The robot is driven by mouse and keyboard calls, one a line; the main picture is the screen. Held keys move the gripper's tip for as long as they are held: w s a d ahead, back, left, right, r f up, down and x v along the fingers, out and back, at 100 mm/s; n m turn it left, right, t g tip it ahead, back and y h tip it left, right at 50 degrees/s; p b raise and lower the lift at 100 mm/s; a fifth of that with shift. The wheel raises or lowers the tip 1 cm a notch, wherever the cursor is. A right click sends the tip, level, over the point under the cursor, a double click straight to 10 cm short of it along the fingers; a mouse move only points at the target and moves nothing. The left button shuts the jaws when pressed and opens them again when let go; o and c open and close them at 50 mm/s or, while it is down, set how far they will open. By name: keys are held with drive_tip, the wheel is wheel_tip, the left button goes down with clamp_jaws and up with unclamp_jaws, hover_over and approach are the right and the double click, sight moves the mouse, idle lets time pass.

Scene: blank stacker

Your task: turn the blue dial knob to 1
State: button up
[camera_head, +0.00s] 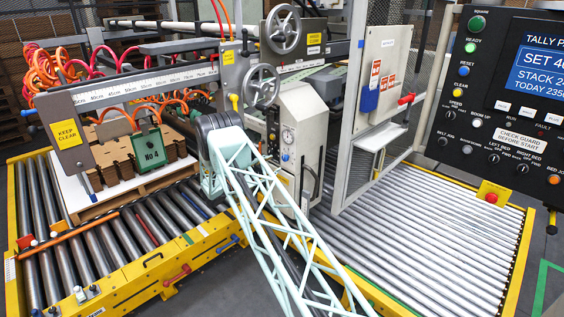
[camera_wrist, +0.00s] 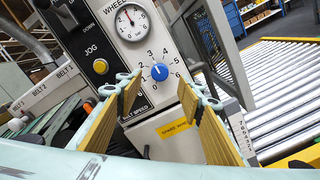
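The blue dial knob (camera_wrist: 160,72) sits on a pale grey control panel, ringed by printed numbers running up to 6. It lies between my fingertips in the wrist view, farther off than they are. Its small white mark is too fine for me to read a number. My gripper (camera_wrist: 159,87) is open and empty, one finger on each side of the dial and apart from it. In the head view a small blue knob (camera_head: 285,157) shows on the grey machine box (camera_head: 303,125). My gripper is not clear there, behind my arm.
Above the dial are a round gauge (camera_wrist: 132,22) and a yellow jog button (camera_wrist: 100,66). A yellow label (camera_wrist: 174,128) is below. A roller conveyor (camera_head: 420,225) lies right of the box. A mesh guard (camera_head: 375,90) stands beside it.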

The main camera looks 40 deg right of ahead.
sight(284, 159)
drive_tip(key=shift+w+d+b, duration=0.2)
drive_tip(key=shift+d, duration=1.7)
drive_tip(key=shift+w+d+b, duration=0.15)
drive_tip(key=shift+d, duration=1.75)
drive_tip(key=c, duration=0.9)
